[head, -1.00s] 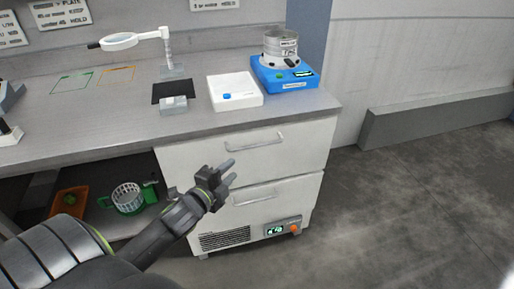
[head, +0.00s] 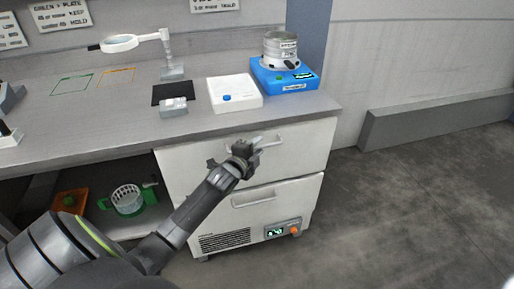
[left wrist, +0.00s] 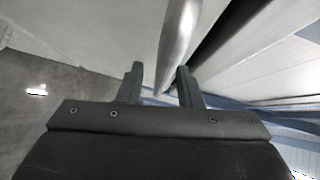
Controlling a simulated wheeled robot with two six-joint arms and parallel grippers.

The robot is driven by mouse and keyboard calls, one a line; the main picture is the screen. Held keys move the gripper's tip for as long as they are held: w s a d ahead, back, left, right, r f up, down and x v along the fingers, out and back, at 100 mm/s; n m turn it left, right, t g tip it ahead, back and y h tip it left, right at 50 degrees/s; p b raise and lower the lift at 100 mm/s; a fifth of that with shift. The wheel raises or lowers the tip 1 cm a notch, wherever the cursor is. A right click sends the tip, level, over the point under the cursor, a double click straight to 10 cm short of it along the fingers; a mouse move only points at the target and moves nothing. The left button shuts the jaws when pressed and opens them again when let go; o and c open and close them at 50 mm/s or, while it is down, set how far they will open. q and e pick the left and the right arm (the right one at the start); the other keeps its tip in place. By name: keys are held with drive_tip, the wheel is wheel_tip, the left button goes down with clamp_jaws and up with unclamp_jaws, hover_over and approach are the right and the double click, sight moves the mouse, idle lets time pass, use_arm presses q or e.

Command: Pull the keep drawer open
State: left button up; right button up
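A white cabinet under the counter has two drawers, and I cannot read a label saying which is the keep drawer. The upper drawer (head: 305,146) looks shut. Its bar handle (left wrist: 178,35) is partly hidden by my left gripper in the head view. My left gripper (head: 257,143) is at this handle. In the left wrist view, its two fingers (left wrist: 160,86) are apart, with the end of the bar reaching between them, nearer the right finger. I cannot tell whether they touch. The lower drawer (head: 295,195) is also shut. My right gripper is not in view.
The counter (head: 100,130) above holds a white box (head: 235,90), a blue device (head: 285,76) with a metal pot and a magnifier lamp (head: 125,43). A green basket holder (head: 128,203) stands on the shelf at left. Floor (head: 420,200) at right is clear.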

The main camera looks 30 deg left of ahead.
use_arm(q)
drive_tip(key=shift+w, duration=0.1)
clamp_jaws()
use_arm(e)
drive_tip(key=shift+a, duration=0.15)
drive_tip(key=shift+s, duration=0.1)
